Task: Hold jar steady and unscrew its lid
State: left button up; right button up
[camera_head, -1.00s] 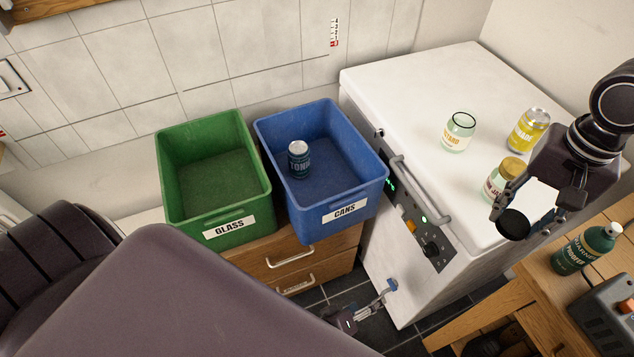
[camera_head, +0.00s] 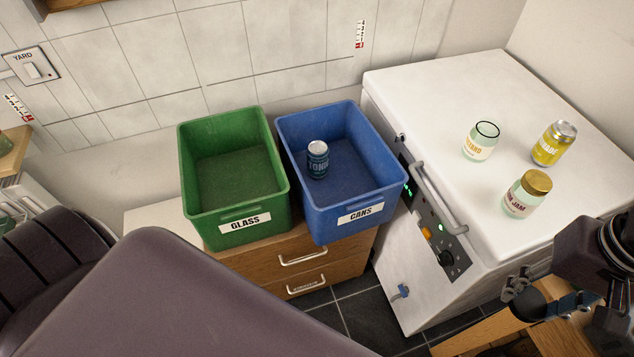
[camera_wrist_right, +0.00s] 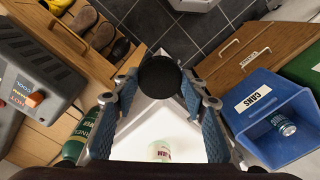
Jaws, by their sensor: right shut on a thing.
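The jam jar (camera_head: 519,204) stands upright on the white chest lid, with its gold lid (camera_head: 537,181) on. A small labelled jar, probably the same one, shows in the right wrist view (camera_wrist_right: 160,150). My right gripper (camera_head: 555,300) is below and right of the jar, off the chest's front edge and apart from the jar. In the right wrist view its fingers are spread around a black round disc (camera_wrist_right: 160,77) and shut on it. My left gripper is out of view; a large dark part of my own body covers the lower left.
An open glass jar (camera_head: 480,142) and a yellow can (camera_head: 554,144) stand near the jam jar. The green glass bin (camera_head: 240,215) is empty; the blue cans bin (camera_head: 360,195) holds a can (camera_head: 318,160). A green bottle (camera_wrist_right: 90,130) stands on the wooden bench.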

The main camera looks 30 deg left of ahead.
aim_at(481, 141)
jog(key=i+u, duration=0.2)
jog(key=u, duration=0.15)
jog(key=i+u, duration=0.15)
jog(key=u, duration=0.25)
jog(key=i+l+u, duration=0.15)
jog(key=u, duration=0.2)
jog(key=i+l+z, duration=0.1)
jog(key=i, duration=0.2)
